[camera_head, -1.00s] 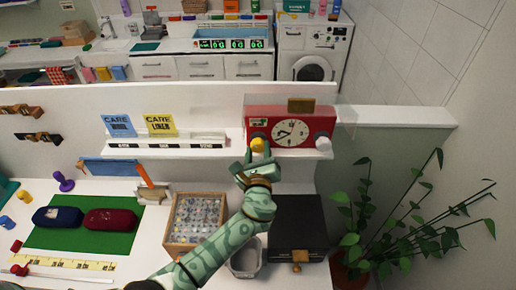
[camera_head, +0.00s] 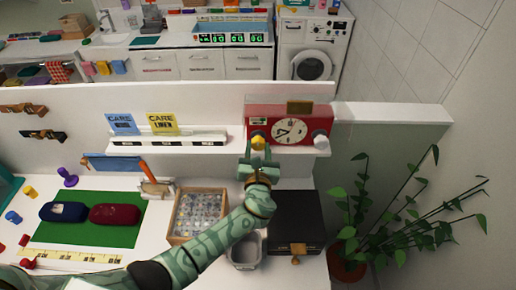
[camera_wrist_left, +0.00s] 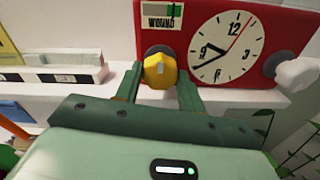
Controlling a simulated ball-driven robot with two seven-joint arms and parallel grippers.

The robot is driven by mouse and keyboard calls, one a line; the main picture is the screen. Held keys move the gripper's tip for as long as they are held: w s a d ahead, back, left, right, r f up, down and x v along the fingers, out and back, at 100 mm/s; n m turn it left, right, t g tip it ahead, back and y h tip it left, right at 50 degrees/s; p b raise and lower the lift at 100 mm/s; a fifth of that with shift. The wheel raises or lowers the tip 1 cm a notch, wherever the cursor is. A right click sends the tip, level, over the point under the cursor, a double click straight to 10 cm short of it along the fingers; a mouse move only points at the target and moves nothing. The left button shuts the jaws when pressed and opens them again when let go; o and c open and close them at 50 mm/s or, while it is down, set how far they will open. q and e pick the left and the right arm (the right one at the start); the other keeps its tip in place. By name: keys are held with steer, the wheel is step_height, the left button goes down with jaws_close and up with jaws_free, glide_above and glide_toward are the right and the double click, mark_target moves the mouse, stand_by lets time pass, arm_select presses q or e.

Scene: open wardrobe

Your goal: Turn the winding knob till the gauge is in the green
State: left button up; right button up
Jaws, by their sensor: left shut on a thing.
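A red clock box (camera_head: 270,112) with a white round dial (camera_head: 290,131) stands on the shelf. The yellow winding knob (camera_head: 258,141) is on the front, left of the dial. In the left wrist view the knob (camera_wrist_left: 160,71) sits between the two green fingers of my left gripper (camera_wrist_left: 160,84), which is shut on it. The gauge (camera_wrist_left: 162,15), marked WOUND, is above the knob. It has a pale strip with green at its right end and a dark mark near the green; its exact reading is too small to tell. My right gripper is not in view.
A white knob (camera_head: 320,139) is on the clock's right side. Below the shelf are a box of small clear pieces (camera_head: 199,215), a grey bin (camera_head: 245,250) and a black box (camera_head: 296,220). A potted plant (camera_head: 385,215) stands at the right.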

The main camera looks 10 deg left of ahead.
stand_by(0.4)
arm_select(q)
steer(key=o, duration=1)
steer(key=s+d, duration=0.1)
steer(key=s, duration=0.4)
steer(key=s+d+b, duration=0.1)
steer(key=s, duration=0.4)
steer(key=s+d+b, duration=0.1)
steer(key=s, duration=0.5)
steer(key=shift+d, duration=0.1)
